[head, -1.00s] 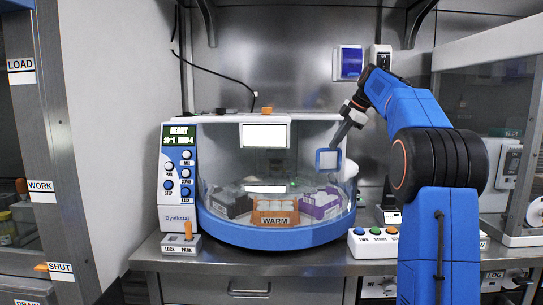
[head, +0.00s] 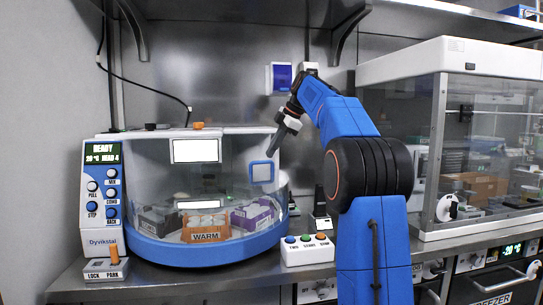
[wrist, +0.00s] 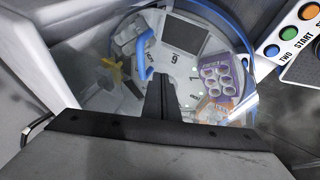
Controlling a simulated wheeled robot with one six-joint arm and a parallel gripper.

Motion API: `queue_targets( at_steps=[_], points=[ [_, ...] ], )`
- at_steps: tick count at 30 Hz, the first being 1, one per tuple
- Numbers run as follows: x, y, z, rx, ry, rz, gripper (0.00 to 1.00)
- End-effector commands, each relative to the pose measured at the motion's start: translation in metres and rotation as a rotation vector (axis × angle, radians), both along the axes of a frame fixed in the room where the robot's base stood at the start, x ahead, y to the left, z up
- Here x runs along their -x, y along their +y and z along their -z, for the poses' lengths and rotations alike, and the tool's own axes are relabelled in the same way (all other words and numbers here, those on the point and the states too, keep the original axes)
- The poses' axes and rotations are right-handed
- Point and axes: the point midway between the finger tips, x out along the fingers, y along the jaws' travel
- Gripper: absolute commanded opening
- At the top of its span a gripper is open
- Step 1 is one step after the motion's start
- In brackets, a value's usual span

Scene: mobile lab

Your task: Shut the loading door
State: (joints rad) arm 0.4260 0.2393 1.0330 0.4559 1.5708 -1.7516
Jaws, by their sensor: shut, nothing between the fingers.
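The bench machine has a clear curved front (head: 150,172) above a blue base rim. A blue-framed square (head: 262,171) stands near the front's right side. I cannot tell for sure whether this is the loading door or how far it is open. My gripper (head: 271,154) is shut and empty, pointing down just above the square's upper right edge. Whether they touch is unclear. In the wrist view the dark shut fingers (wrist: 158,100) lie over the clear cover, close to a blue curved bar (wrist: 144,52).
Inside the machine are an orange WARM rack (head: 205,229), a purple rack (head: 252,215) and a dark rack (head: 158,217). A white button box (head: 307,250) stands right of the machine. A clear-walled cabinet (head: 480,130) fills the right. Shelf brackets hang above.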

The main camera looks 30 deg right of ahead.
Motion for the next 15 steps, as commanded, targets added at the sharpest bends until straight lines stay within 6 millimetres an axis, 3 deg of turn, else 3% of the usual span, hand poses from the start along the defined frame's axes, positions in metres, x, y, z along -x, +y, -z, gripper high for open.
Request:
queue_targets(
  at_steps=[15],
  points=[
    [0.032, -0.022, -0.064, -0.001, 0.001, 0.000, 0.00]
  ],
)
